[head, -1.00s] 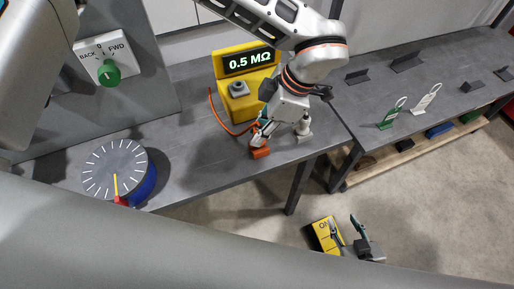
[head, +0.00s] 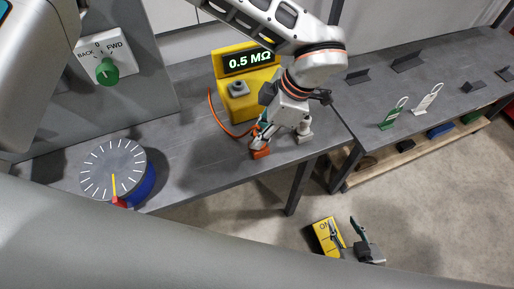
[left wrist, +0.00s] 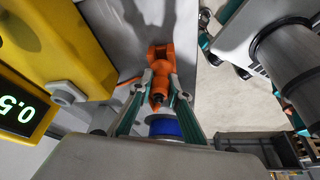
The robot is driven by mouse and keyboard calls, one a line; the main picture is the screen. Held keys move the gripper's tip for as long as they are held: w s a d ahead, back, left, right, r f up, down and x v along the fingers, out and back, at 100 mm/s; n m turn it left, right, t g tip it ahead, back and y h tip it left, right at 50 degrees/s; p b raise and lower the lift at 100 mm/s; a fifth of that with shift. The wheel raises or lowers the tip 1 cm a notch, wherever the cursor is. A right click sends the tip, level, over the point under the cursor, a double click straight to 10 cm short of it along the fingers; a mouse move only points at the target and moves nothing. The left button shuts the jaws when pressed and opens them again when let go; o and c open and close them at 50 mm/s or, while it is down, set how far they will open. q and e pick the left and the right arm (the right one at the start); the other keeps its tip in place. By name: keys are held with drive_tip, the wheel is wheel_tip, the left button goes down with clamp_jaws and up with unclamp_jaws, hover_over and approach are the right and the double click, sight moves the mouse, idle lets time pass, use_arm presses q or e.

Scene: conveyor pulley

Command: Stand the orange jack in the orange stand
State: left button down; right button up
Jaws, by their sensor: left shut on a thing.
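My left gripper (head: 258,143) comes down over the bench's front edge, beside the yellow meter. In the left wrist view its teal-padded fingers (left wrist: 158,92) are shut on the orange jack (left wrist: 158,82). The orange stand (head: 261,154) is on the bench at the fingertips; it also shows in the left wrist view (left wrist: 160,52), in line with the jack. The two overlap there, and I cannot tell whether the jack is seated. My right gripper (head: 345,223) is low in front of the bench, its fingers apart, with nothing seen between them.
The yellow meter (head: 246,102) reads 0.5 MΩ, and an orange cable (head: 216,112) loops beside it. A pale stand (head: 304,131) is close right of my left gripper. A blue-sided dial (head: 148,187) is at left. A yellow ON box (head: 323,238) is beside my right gripper.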

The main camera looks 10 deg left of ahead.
use_arm(q)
drive_tip(key=shift+f, duration=0.3)
drive_tip(key=c, duration=1.8)
unclamp_jaws()
drive_tip(key=shift+r+p, duration=1.1)
drive_tip(key=shift+r, duration=0.95)
drive_tip(key=shift+r+p, duration=1.65)
drive_tip(key=shift+r, duration=0.8)
drive_tip(key=shift+s+d+f, duration=0.1)
drive_tip(key=shift+s, duration=0.05)
